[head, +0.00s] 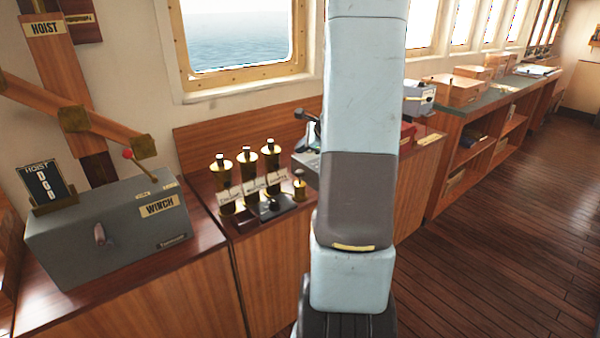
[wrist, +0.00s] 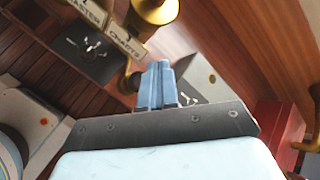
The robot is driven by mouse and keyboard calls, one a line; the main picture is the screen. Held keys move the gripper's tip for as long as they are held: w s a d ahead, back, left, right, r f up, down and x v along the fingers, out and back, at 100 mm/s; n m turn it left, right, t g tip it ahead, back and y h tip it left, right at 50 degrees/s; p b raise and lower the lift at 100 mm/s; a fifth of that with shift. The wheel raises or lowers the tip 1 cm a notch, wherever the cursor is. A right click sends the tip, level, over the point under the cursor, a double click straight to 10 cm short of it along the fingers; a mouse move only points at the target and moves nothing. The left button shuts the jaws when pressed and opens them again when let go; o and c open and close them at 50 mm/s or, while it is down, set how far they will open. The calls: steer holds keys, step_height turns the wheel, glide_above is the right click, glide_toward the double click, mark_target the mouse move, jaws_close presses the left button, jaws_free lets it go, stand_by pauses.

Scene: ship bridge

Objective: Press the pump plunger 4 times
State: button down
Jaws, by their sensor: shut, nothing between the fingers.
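A small brass piece with a round knob (head: 299,183), which looks like the pump plunger, stands upright at the right end of the row of brass tubes on the cabinet. In the wrist view, a brass part (wrist: 128,82) shows just left of my fingers and partly behind them; I cannot tell whether it is the same piece or whether the fingers touch it. My gripper (wrist: 157,75) is shut and empty, its blue fingers together. In the head view my arm covers the area right of the plunger, and my fingertips cannot be made out.
Several labelled brass tubes (head: 247,172) stand close left of the small brass piece. A grey winch box (head: 110,235) with a red-knobbed lever is further left. A red object (wrist: 275,130) lies right of my gripper in the wrist view. The wooden floor (head: 500,270) at right is clear.

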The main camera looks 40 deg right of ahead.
mark_target(302, 172)
step_height(302, 172, up, 4)
steer(key=shift+f, duration=0.2)
stand_by(0.4)
steer(key=shift+f, duration=4.4)
